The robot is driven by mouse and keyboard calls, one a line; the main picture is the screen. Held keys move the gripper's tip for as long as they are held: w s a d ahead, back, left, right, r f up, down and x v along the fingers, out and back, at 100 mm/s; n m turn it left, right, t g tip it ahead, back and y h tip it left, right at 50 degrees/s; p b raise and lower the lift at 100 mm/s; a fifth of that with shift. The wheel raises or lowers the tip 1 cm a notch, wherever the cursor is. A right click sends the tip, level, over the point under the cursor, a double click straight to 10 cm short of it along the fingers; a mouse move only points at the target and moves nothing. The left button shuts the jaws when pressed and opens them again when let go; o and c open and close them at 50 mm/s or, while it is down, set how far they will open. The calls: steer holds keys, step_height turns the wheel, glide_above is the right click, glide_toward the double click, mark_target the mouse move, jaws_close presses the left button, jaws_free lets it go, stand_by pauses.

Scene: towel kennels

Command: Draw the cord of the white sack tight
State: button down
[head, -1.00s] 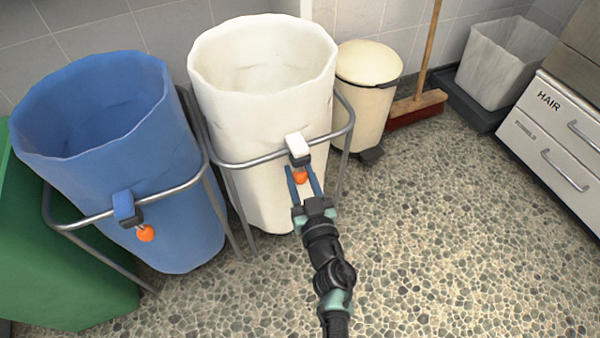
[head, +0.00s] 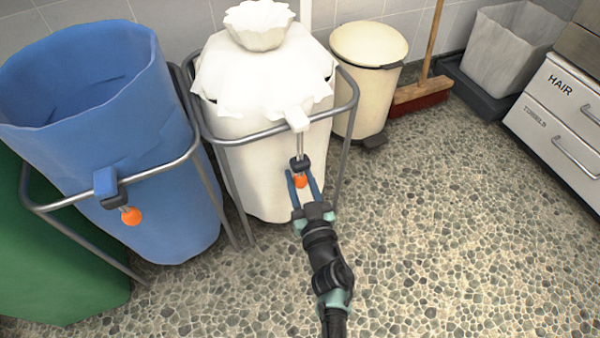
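The white sack (head: 262,165) hangs in a metal frame, its top gathered inward into a small ruffled neck (head: 258,28). A white block (head: 297,119) sits on the frame's front rail. A cord (head: 300,144) runs from it down to a dark toggle (head: 299,164), with an orange ball (head: 301,182) just below. My gripper (head: 302,174) has its two blue fingers on either side of the orange ball, in front of the sack.
A blue sack (head: 165,190) with an open mouth hangs in a frame at left, with its own orange ball (head: 131,216). A green bin (head: 50,265) is at far left. A cream pedal bin (head: 366,95), broom (head: 420,93) and drawers (head: 565,125) stand right. The pebbled floor at right is clear.

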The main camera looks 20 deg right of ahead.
steer(key=shift+s+f, duration=0.1)
steer(key=shift+f, duration=0.4)
steer(key=c, duration=0.5)
jaws_free()
steer(key=shift+r, duration=0.1)
steer(key=shift+s, duration=0.3)
steer(key=s+a+p, duration=0.1)
steer(key=s+p, duration=0.4)
steer(key=s, duration=0.7)
steer(key=shift+a, duration=0.3)
